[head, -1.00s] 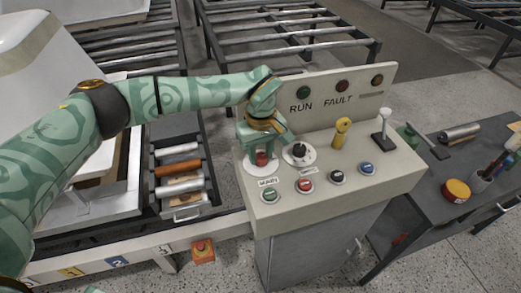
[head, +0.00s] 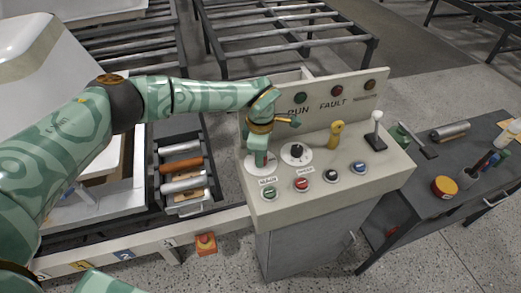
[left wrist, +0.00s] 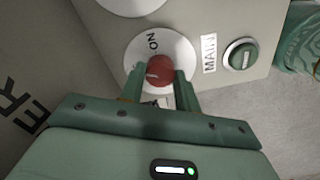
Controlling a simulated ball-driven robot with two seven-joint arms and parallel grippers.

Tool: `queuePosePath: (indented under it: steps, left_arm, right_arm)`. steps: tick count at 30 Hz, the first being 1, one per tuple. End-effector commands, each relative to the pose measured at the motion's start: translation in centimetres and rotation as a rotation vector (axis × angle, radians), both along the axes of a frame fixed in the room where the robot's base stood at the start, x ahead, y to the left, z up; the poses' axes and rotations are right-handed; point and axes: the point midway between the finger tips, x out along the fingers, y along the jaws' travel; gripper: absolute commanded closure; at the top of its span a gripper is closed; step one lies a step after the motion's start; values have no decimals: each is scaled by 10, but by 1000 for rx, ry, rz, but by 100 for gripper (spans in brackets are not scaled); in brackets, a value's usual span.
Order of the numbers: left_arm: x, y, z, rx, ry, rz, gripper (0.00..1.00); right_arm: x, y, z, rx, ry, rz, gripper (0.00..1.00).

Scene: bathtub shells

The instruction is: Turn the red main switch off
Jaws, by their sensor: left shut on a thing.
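The red main switch (left wrist: 160,70) is a round knob on a white dial plate (left wrist: 133,58) on the control panel, beside the MAIN label (left wrist: 209,54). A pale mark on the knob points toward the left in the left wrist view, away from the ON lettering (left wrist: 153,43). The lower lettering is partly covered. My left gripper (left wrist: 159,79) is shut on the knob, one finger on each side. In the head view my left gripper (head: 259,158) points down onto the dial and hides the knob. My right gripper is not in view.
A black rotary switch (head: 296,151) is close on the right. A yellow handle (head: 335,133) and a white-knobbed lever (head: 376,130) stand farther right. Green (head: 269,194) and red (head: 302,184) buttons sit along the front. An upright sign board (head: 335,105) stands behind.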

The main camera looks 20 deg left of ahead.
Motion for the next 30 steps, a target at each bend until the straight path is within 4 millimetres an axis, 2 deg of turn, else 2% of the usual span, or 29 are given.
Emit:
queuePosePath:
  steps: [15, 30]
  left_arm:
    - [1, 0, 3, 0, -3, 394, 91]
    - [1, 0, 2, -1, -4, 504, 91]
  right_arm:
    - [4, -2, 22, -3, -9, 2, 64]
    - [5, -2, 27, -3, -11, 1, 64]
